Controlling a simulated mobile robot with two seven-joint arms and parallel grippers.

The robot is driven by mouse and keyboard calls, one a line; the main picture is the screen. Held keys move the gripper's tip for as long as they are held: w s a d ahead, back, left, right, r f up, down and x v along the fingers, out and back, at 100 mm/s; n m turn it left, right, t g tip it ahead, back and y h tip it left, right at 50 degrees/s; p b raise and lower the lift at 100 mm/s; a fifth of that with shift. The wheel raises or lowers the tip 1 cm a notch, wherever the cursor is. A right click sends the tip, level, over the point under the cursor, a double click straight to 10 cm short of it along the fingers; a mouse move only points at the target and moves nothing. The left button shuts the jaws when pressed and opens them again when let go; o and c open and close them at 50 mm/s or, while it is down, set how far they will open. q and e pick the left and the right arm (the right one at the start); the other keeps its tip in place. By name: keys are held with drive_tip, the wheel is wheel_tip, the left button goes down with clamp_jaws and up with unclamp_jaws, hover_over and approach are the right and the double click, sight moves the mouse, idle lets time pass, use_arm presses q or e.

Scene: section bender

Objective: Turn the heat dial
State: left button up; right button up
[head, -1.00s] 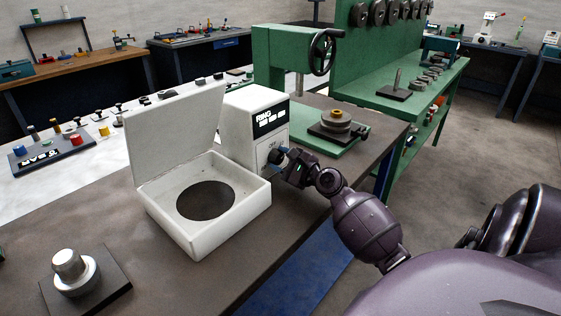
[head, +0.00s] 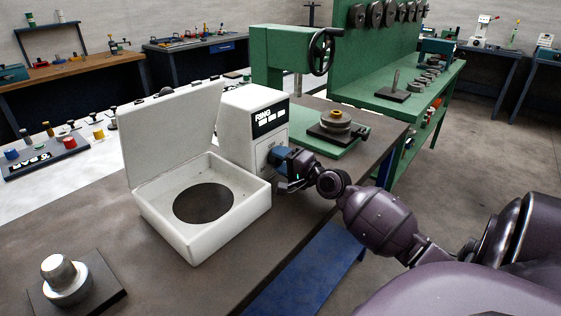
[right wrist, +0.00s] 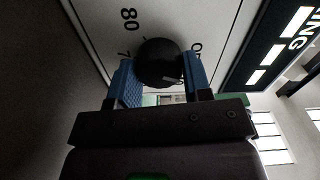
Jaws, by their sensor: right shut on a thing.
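The heat dial is a round black knob (right wrist: 160,62) on the white front panel of the ring heater (head: 236,122), with printed numbers such as 80 around it in the right wrist view. My right gripper (right wrist: 158,80) has its two blue fingers on either side of the knob, shut on it. In the head view my right gripper (head: 278,160) is at the heater's front face and hides the knob. The heater's white lid stands open over a tray (head: 233,218) with a dark round plate (head: 203,203). My left gripper is not in view.
A metal stepped post (head: 62,275) on a dark base stands at the near left of the bench. A green press (head: 283,60) with a handwheel and a stacked-ring fixture (head: 336,122) stand behind the heater. The bench front edge lies below my right arm.

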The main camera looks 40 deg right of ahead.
drive_tip(key=shift+n, duration=1.1)
drive_tip(key=o, duration=0.9)
drive_tip(key=shift+s+d+b, duration=0.1)
drive_tip(key=shift+s+d, duration=0.05)
drive_tip(key=shift+s, duration=1.65)
drive_tip(key=shift+s+d+b, duration=0.1)
drive_tip(key=shift+s+d, duration=0.05)
drive_tip(key=shift+s, duration=1.65)
drive_tip(key=shift+s+d+b, duration=0.1)
drive_tip(key=shift+s+d, duration=0.05)
drive_tip(key=shift+s, duration=1.65)
